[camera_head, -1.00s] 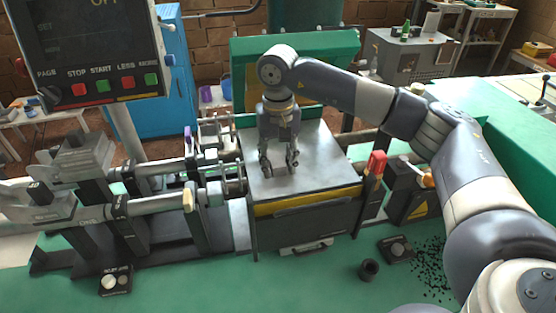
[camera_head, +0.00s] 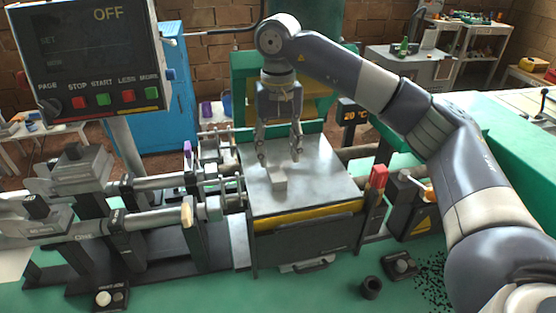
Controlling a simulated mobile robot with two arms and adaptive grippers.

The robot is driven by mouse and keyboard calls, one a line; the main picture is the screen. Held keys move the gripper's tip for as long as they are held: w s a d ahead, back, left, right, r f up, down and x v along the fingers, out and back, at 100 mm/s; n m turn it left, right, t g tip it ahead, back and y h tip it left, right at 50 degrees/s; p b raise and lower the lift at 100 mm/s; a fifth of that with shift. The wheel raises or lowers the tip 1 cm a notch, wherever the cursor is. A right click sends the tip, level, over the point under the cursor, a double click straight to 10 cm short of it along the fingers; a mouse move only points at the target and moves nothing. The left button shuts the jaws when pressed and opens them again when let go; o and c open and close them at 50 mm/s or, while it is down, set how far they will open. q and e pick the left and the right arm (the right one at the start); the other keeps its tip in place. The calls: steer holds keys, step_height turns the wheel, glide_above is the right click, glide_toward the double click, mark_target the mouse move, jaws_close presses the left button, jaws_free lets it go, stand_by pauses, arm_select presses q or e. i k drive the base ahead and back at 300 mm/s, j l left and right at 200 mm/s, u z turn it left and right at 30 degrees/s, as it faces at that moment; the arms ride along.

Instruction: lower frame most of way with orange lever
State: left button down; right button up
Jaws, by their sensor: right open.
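The orange lever (camera_head: 429,190) is a short handle with an orange end, right of the press, partly behind my right arm. My right gripper (camera_head: 280,158) is open and empty over the grey metal plate (camera_head: 325,185), well left of the lever. A small grey block (camera_head: 279,180) lies on the plate just below the fingertips, apart from them. I cannot tell for sure which part is the frame; a dark body with a yellow band (camera_head: 300,215) stands under the plate. My left gripper is not in view.
A red-topped post (camera_head: 378,177) stands at the plate's right front corner. A control panel (camera_head: 90,60) reads OFF at the left. A small display (camera_head: 357,113) reads 20 °C behind the plate. Metal rods (camera_head: 155,220) run left. A dark cup (camera_head: 371,287) stands on the green bench.

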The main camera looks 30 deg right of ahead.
mark_target(419, 184)
steer(key=k, duration=2)
